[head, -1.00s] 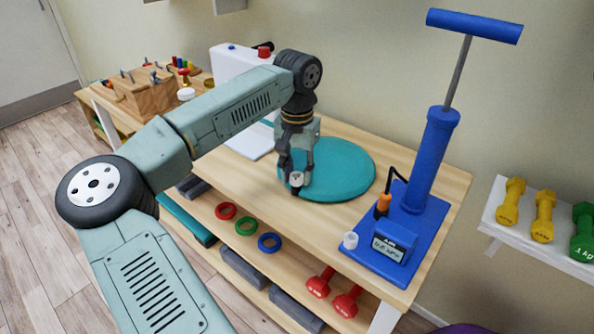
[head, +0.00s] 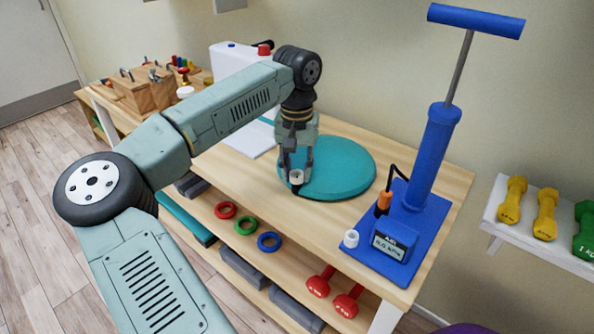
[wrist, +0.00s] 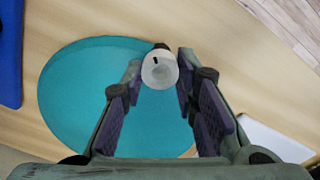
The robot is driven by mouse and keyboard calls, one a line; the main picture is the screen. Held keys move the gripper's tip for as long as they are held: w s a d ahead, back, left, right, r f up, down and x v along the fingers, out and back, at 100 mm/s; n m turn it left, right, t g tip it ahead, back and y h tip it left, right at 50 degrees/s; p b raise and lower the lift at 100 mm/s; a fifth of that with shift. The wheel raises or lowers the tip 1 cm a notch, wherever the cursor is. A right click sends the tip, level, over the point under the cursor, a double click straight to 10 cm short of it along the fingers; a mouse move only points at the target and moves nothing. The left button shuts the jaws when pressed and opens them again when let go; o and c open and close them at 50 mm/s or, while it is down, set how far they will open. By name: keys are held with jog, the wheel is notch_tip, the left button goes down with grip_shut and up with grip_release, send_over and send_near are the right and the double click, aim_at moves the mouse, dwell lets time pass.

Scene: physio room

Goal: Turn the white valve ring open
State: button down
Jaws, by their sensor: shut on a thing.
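The white valve ring (head: 296,177) sits at the near edge of the round teal cushion (head: 345,165) on the wooden table. In the wrist view the ring (wrist: 158,72) shows as a white disc with a small dark mark on its face, and a dark stub shows behind it. My gripper (wrist: 160,67) points down, with one finger on each side of the ring, shut on it. In the head view my gripper (head: 297,170) partly covers the ring and the cushion edge.
A blue pump (head: 424,165) on a blue base stands right of the cushion, with a loose white cylinder (head: 351,238) on its base. A white box (head: 232,62) stands behind my arm. Coloured rings and red dumbbells (head: 320,284) lie on the shelf below.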

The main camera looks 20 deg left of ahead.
jog(key=shift+n+b, duration=0.4)
jog(key=shift+n, duration=1.3)
jog(key=c, duration=1.3)
grip_release()
notch_tip(320, 180, up, 12)
